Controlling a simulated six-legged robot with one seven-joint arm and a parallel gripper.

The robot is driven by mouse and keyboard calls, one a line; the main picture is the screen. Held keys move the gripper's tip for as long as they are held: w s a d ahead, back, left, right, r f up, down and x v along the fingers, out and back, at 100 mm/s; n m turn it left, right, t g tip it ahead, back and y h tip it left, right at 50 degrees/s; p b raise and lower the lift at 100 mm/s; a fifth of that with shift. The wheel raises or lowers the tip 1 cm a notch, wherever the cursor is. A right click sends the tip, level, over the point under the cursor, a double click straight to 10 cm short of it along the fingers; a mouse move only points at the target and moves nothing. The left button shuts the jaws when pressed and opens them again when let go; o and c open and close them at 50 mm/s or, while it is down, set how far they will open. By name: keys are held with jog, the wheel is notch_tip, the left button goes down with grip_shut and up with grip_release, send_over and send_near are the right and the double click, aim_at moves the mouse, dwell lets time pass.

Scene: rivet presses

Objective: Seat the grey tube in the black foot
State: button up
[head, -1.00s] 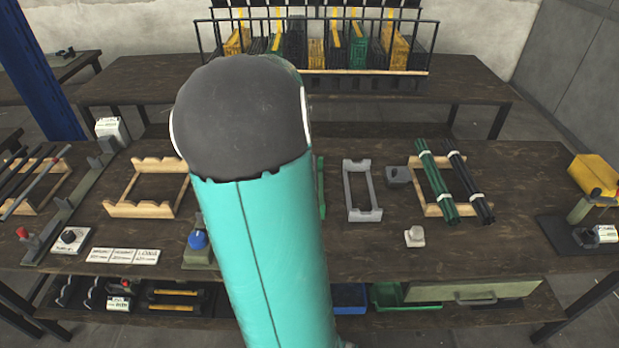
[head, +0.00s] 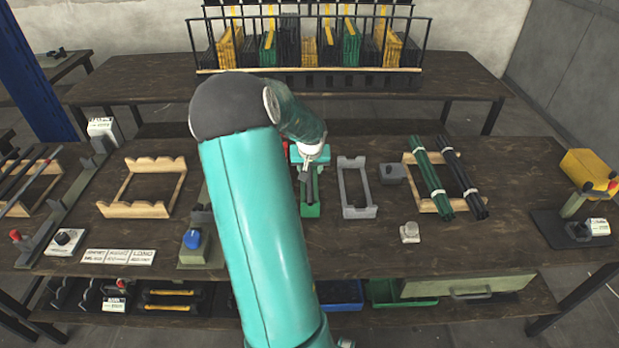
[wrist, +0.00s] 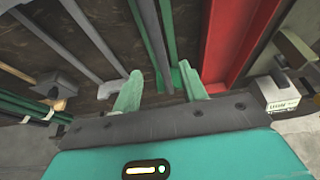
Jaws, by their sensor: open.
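My gripper (head: 311,172) is over the green cradle (head: 311,210) at the middle of the bench, pointing down. In the wrist view its two green fingers (wrist: 160,88) are apart. A dark grey tube (wrist: 150,40) runs lengthwise in the gap between them, over the cradle's green parts. I cannot tell whether the fingers touch it. The tube seems to lie in the cradle. I cannot pick out the black foot for certain; a small dark block (head: 202,214) stands behind the blue knob, partly beside my arm.
A grey cradle (head: 358,210) stands right of the green one, then a dark grey block (head: 391,173) and tied tube bundles (head: 430,180). A red part (wrist: 235,40) is close to the fingers. A wooden cradle (head: 138,210) is at left. The front bench edge is mostly clear.

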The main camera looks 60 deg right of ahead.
aim_at(310, 176)
jog(key=x, duration=0.5)
grip_shut()
jog(key=shift+r, duration=0.1)
jog(key=shift+w+r, duration=0.1)
jog(key=shift+r, duration=0.4)
notch_tip(310, 176, up, 2)
jog(key=shift+r, duration=0.15)
jog(key=s+a+r, duration=0.9)
jog(key=s, duration=0.2)
jog(key=shift+r, duration=0.3)
jog(key=shift+w, duration=0.1)
